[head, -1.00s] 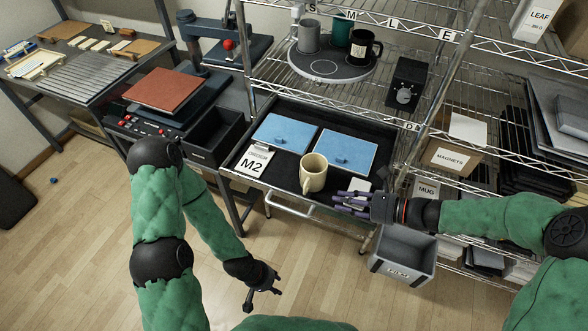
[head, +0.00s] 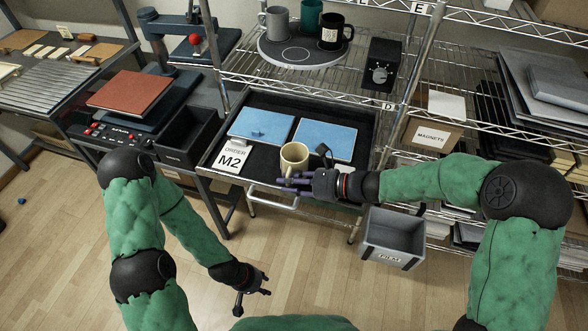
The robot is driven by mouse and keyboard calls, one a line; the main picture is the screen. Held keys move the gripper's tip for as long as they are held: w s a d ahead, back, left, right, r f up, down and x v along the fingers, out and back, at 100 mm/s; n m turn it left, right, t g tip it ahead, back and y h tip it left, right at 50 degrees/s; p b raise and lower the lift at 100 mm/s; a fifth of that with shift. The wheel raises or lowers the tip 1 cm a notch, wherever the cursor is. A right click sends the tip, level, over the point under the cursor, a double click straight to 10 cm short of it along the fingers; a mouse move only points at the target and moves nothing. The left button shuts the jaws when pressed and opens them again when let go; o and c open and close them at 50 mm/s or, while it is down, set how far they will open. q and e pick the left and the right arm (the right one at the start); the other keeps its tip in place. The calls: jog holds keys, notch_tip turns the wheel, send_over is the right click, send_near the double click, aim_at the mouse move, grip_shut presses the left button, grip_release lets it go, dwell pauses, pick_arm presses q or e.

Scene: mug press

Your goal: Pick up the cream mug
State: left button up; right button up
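The cream mug (head: 294,156) stands upright in the black-lined drawer, near its front, just before the blue pads. My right gripper (head: 283,185) reaches in from the right at the mug's near side. Its purple fingers look parted, with nothing seen between them, and overlap the mug's lower part in the head view. I cannot tell whether they touch it. My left gripper (head: 254,300) is open and empty, low over the floor in front of the drawer.
Two blue pads (head: 262,124) and an M2 order card (head: 232,160) lie in the drawer. A wire shelf above holds a round dark tray (head: 268,52) with grey, green and black mugs. A grey bin (head: 392,236) is right of the drawer; a press (head: 130,93) is left.

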jog(key=shift+w+a+f, duration=0.1)
jog(key=shift+w+a, duration=0.1)
jog(key=shift+a, duration=0.25)
grip_shut()
jog(key=shift+r, duration=0.2)
